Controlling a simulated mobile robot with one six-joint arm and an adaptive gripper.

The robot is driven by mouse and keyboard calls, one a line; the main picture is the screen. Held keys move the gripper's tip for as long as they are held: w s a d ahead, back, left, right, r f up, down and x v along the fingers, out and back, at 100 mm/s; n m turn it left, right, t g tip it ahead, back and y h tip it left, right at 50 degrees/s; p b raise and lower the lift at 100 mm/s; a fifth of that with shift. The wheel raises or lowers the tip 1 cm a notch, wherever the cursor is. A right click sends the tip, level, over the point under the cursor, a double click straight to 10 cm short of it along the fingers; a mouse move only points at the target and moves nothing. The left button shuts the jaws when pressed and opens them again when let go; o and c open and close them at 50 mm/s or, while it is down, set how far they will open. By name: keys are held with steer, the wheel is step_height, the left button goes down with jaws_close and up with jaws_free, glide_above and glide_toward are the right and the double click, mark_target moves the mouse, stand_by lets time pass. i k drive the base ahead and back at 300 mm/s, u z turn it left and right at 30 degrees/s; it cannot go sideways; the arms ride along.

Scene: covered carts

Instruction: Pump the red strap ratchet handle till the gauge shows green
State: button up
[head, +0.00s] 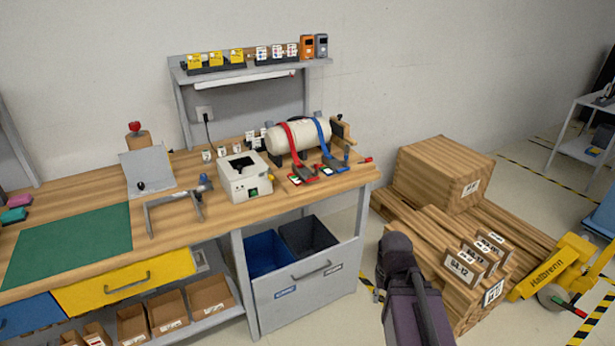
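A cream cylindrical tank (299,136) lies on its side at the right part of the wooden workbench. A red strap (288,134) and a blue strap (321,131) run over it, red on the left. The red strap's ratchet (304,173) sits on the bench in front of the tank. A small gauge (294,179) lies beside this ratchet; its reading is too small to tell. The blue strap's ratchet (335,164) is just to the right. Part of my arm shows at the lower middle, away from the bench. My gripper cannot be made out.
A white box device (245,177) stands just left of the red ratchet. A grey metal frame (175,205) and green mat (70,243) are farther left. Pallet crates (443,170) and a yellow pallet jack (555,265) stand right of the bench.

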mark_target(302, 172)
steer(key=i, duration=0.85)
steer(key=z, duration=0.05)
